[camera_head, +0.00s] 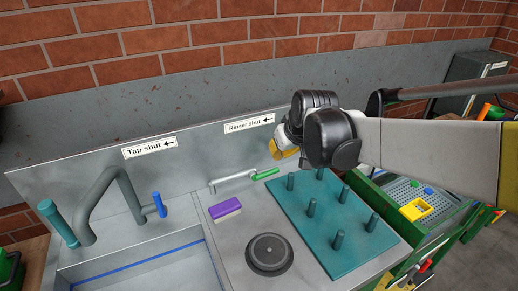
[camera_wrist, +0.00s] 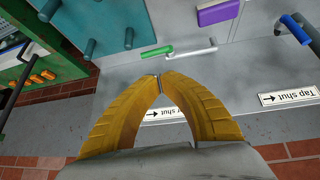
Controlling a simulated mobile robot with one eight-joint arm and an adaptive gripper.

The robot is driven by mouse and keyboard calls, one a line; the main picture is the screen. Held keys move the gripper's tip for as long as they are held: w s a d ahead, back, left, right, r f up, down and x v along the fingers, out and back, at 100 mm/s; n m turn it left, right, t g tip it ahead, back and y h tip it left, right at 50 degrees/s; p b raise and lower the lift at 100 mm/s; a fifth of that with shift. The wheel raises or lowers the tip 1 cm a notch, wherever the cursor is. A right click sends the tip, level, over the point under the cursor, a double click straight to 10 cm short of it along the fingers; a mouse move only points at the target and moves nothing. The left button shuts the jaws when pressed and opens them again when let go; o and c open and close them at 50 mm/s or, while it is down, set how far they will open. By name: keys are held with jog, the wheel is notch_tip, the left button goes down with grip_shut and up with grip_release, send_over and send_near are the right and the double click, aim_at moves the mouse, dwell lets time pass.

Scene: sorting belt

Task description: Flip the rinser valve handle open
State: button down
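The rinser valve handle (camera_head: 265,174) is a short green lever at the right end of a light grey pipe (camera_head: 232,181), low in front of the "Rinser shut" label (camera_head: 249,123). In the wrist view the green handle (camera_wrist: 157,51) lies just beyond my fingertips, with the pipe (camera_wrist: 195,48) to its right. My gripper (camera_wrist: 161,77) has yellow fingers whose tips meet, with nothing seen held between them. In the head view my gripper (camera_head: 282,152) is above and behind the handle, near the back panel. It looks apart from the handle.
A teal peg board (camera_head: 325,222) with several upright pegs stands right of the handle. A purple-topped brush (camera_head: 225,210) and a round dark disc (camera_head: 269,254) lie on the counter. The tap (camera_head: 108,195) with its blue lever (camera_head: 158,204) is at the left, by the sink.

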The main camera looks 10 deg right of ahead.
jog(key=w+d+f, duration=0.2)
jog(key=w+f, duration=0.1)
jog(key=w, duration=0.3)
jog(key=w+d+f, duration=0.1)
jog(key=w+f, duration=0.3)
jog(key=w, duration=0.3)
jog(key=n+b, duration=0.1)
jog(key=b, duration=0.2)
send_over(265, 173)
jog(key=w+d, duration=0.2)
jog(key=d, duration=0.1)
jog(key=f, duration=0.8)
jog(key=shift+s+a+f, duration=0.1)
jog(key=shift+s+a, duration=0.1)
notch_tip(265, 173, down, 3)
jog(key=shift+s+d+f+b, duration=0.1)
jog(key=shift+d+f+b, duration=0.05)
jog(key=shift+b, duration=0.5)
jog(key=shift+s+f, duration=0.1)
jog(key=shift+f, duration=0.25)
jog(key=shift+s+d+f+b, duration=0.1)
jog(key=shift+d+f+b, duration=0.15)
jog(key=shift+f+b, duration=0.4)
jog(key=shift+f, duration=0.1)
